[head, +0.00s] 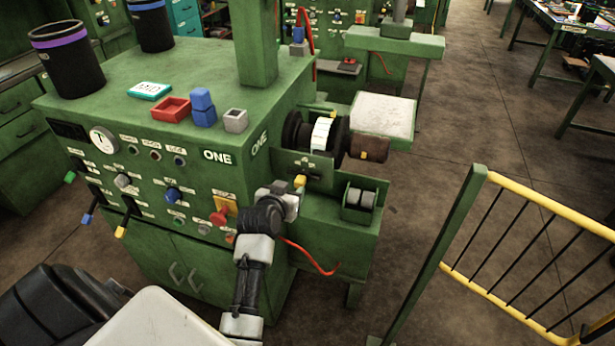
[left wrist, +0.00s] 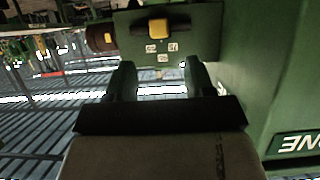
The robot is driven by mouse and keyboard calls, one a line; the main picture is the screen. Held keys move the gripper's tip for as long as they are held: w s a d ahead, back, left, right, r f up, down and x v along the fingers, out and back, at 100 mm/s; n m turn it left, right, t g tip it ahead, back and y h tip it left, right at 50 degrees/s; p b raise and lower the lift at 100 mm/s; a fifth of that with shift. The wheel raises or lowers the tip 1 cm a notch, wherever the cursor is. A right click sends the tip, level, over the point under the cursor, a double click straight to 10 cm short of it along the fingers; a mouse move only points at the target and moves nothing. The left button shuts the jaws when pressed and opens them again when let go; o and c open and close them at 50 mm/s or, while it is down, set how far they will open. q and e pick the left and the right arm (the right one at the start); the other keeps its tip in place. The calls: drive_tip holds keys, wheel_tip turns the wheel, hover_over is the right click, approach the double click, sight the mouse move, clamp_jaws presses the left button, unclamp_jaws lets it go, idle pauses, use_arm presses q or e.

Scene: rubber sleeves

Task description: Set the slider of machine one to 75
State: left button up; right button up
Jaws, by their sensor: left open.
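Machine one (head: 190,230) is a green cabinet marked ONE. Its slider is a small yellow knob (head: 300,181) on a green panel at the machine's right side. In the left wrist view the yellow slider (left wrist: 157,29) sits near the middle of a dark slot, with small number labels beside it that look upside down. My left gripper (head: 294,195) is close to the slider and partly covers the panel. In the left wrist view its fingers (left wrist: 160,78) are apart and empty, with the slider beyond the gap between them, not touched. My right gripper is not seen.
The machine's front has several knobs, a dial (head: 103,140) and levers. A roller (head: 322,133) is above the slider, a red cable (head: 312,262) below. A yellow-railed barrier (head: 545,207) stands at right.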

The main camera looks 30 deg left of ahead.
sight(299, 181)
use_arm(q)
drive_tip(key=x, duration=0.9)
drive_tip(key=shift+w+f+p, duration=0.1)
drive_tip(key=shift+w+p, duration=0.1)
drive_tip(key=shift+p, duration=0.2)
